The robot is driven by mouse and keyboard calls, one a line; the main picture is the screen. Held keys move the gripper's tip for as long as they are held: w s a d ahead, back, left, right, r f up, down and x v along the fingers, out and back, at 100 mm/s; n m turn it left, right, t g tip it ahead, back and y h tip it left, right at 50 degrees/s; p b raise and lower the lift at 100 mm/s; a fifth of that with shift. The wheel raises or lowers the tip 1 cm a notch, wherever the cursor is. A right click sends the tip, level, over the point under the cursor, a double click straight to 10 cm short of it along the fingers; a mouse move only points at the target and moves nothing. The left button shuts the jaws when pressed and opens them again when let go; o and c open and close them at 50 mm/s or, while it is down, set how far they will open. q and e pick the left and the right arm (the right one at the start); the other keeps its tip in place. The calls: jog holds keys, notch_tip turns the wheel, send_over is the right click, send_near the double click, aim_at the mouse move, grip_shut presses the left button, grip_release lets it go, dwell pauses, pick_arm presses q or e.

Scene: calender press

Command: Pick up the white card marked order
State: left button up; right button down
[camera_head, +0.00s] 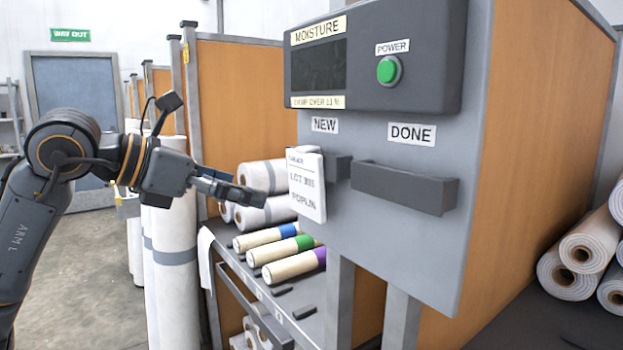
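A white card (307,185) stands in the dark holder (338,168) under the NEW label on the grey press panel. It bears printed lines; the lower ones read roughly as a lot number and POPLIN, and the top line is too small to read surely. My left gripper (255,195) reaches in from the left, a short way left of the card, and appears apart from it. Its dark fingers point right toward the card. They are seen side-on, so their opening is unclear. No held thing shows in them. My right gripper is out of view.
An empty dark holder (403,188) sits under the DONE label. Above are a green POWER button (389,70) and a moisture display (318,66). Rolls with blue, green and purple bands (284,248) lie on a shelf below. Tall white rolls (172,270) stand behind my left arm.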

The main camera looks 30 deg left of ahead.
aim_at(303, 202)
pick_arm(q)
jog(key=p+x, duration=0.3)
jog(key=x, duration=0.3)
jog(key=shift+w+d+r, duration=0.1)
jog(key=shift+w+r, duration=0.05)
jog(key=shift+w+d+f, duration=0.1)
jog(key=shift+w+f, duration=0.1)
jog(key=shift+w, duration=0.05)
jog(key=shift+w+d+p, duration=0.2)
jog(key=shift+w+p, duration=0.2)
jog(key=shift+p, duration=0.15)
jog(key=p+x, duration=0.2)
jog(key=x, duration=0.2)
jog(key=shift+w+d+p, duration=0.1)
jog(key=shift+d+p, duration=0.15)
jog(key=shift+p, duration=0.1)
jog(key=shift+w+f, duration=0.1)
jog(key=shift+w, duration=0.05)
jog(key=c, duration=0.8)
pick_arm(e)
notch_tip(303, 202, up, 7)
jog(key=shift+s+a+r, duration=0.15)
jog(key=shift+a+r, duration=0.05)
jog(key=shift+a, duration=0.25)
